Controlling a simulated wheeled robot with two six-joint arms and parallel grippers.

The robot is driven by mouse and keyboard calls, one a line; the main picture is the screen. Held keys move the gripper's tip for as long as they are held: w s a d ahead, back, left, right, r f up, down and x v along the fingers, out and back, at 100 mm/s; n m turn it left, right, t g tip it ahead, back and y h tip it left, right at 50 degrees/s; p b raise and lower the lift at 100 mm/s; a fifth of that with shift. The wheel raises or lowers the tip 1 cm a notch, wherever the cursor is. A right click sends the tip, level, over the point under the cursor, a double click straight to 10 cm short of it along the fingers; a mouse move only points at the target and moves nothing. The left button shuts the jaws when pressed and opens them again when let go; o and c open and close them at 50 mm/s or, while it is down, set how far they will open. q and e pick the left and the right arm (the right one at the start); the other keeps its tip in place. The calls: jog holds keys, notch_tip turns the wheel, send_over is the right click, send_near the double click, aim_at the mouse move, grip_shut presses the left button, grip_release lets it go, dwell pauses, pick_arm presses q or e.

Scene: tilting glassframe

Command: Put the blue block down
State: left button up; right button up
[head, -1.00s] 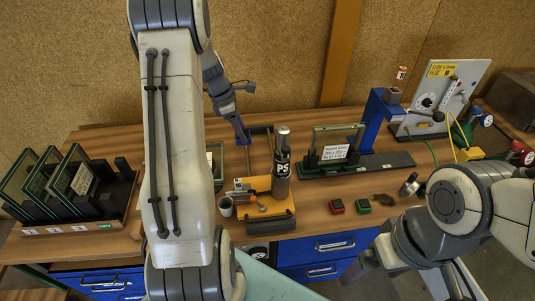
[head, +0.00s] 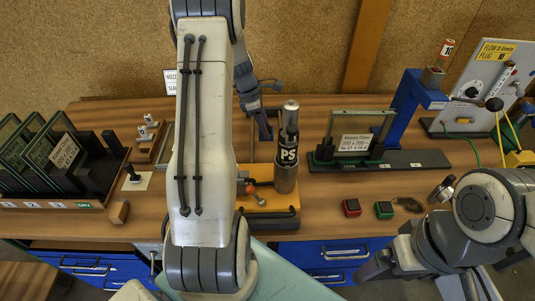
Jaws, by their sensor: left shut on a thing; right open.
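My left arm crosses the middle of the head view, and its wrist hangs down behind the upper link. My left gripper (head: 263,128) is shut at the back of the table, just behind and left of the black PS bottle (head: 286,155). A dark bluish piece shows at its fingers; I cannot clearly make out the blue block's outline or whether it touches the table. My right gripper (head: 372,270) is open and empty at the lower right, in front of the table edge, partly hidden by its own arm.
A glass pane in a dark holder (head: 345,155) and a blue stand (head: 408,108) are to the right. Red (head: 351,207) and green (head: 384,210) blocks lie in front. A rack of glass frames (head: 85,200) is at left.

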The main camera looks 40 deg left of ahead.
pick_arm(q)
jog(key=shift+f, duration=0.8)
notch_tip(320, 180, down, 9)
jog(key=shift+p, duration=0.55)
jog(key=shift+f, duration=0.5)
pick_arm(e)
jog(key=shift+r, duration=0.15)
pick_arm(q)
jog(key=shift+f, duration=0.1)
jog(key=o, duration=1.4)
